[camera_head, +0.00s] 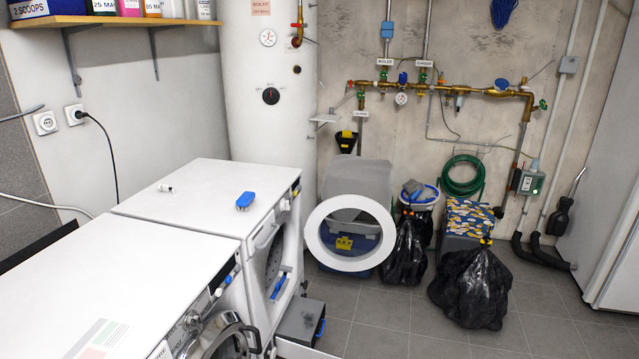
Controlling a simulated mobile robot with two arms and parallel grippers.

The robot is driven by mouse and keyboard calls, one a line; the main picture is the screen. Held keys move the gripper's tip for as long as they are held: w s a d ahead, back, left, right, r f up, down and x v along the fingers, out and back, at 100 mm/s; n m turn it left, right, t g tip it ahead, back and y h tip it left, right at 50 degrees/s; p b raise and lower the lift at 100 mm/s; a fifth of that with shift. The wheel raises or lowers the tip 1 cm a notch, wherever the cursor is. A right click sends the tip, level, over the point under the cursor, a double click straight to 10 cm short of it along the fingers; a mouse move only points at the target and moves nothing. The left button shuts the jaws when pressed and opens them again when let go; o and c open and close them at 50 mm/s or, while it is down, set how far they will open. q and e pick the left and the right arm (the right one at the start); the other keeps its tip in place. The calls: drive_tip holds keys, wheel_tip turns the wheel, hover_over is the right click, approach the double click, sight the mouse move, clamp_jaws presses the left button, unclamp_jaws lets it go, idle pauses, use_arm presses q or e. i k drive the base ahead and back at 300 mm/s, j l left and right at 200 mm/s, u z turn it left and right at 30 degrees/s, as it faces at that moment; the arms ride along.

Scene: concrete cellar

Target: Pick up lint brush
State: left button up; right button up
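A small blue brush (245,200) with darker bristles along its lower side lies on the white top of the farther machine (195,196), near its front edge. I take it to be the lint brush. A slim blue object (279,287) also shows at the front of that machine, by its round opening; I cannot tell what it is. Neither of my grippers shows in the head view, and nothing is seen touching the brush.
A small white item (165,188) lies left of the brush. The nearer machine (120,285) stands in front. A white ring-shaped door (312,232) stands out at the right. Black bags (470,290) sit on the tiled floor (400,325), which is clear in front.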

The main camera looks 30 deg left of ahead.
sight(246, 201)
drive_tip(key=i+z, duration=0.25)
drive_tip(key=i, duration=1.7)
drive_tip(key=i+j+u, duration=0.1)
drive_tip(key=i+u, duration=0.2)
drive_tip(key=u, duration=0.15)
drive_tip(key=i+u, duration=0.45)
drive_tip(key=i+l+u, duration=0.1)
drive_tip(key=u, duration=0.35)
drive_tip(key=i+l+u, duration=0.25)
drive_tip(key=u, duration=0.2)
drive_tip(key=i+l, duration=0.05)
drive_tip(key=i, duration=0.05)
